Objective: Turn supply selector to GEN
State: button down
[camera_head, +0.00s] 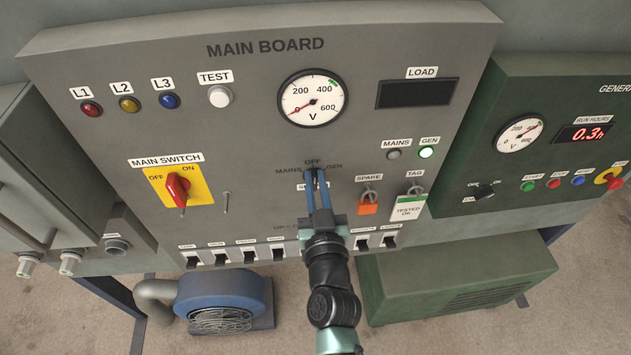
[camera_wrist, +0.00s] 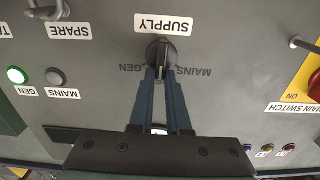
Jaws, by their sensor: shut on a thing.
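The supply selector is a small dark rotary knob (camera_wrist: 162,51) on the grey main board, under the SUPPLY label in the wrist view. MAINS is printed to its right there and GEN to its left. My gripper (camera_wrist: 161,72) has its two blue fingers close together on the knob, shut on it. In the head view my gripper (camera_head: 317,177) reaches up to the board below the OFF mark, between MAINS and GEN. The fingers hide most of the knob there. The knob's ridge looks roughly upright in the wrist view; its exact pointing is unclear.
The GEN lamp (camera_head: 426,152) glows green; the MAINS lamp (camera_head: 393,154) is dark. An orange padlock (camera_head: 367,208) and a TESTED OK tag (camera_head: 408,209) hang at right. The red main switch (camera_head: 178,187) is at left. Breaker switches line the bottom edge. The load display (camera_head: 416,93) is blank.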

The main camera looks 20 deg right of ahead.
jog(key=shift+d, duration=0.1)
jog(key=m, duration=0.3)
jog(key=d+m+b, duration=0.1)
jog(key=m, duration=0.3)
jog(key=f+m+b, duration=0.1)
jog(key=m, duration=0.3)
jog(key=shift+s+d, duration=0.2)
jog(key=shift+d, duration=0.05)
jog(key=shift+m, duration=0.4)
jog(key=c, duration=0.9)
grip_release()
jog(key=shift+s, duration=0.15)
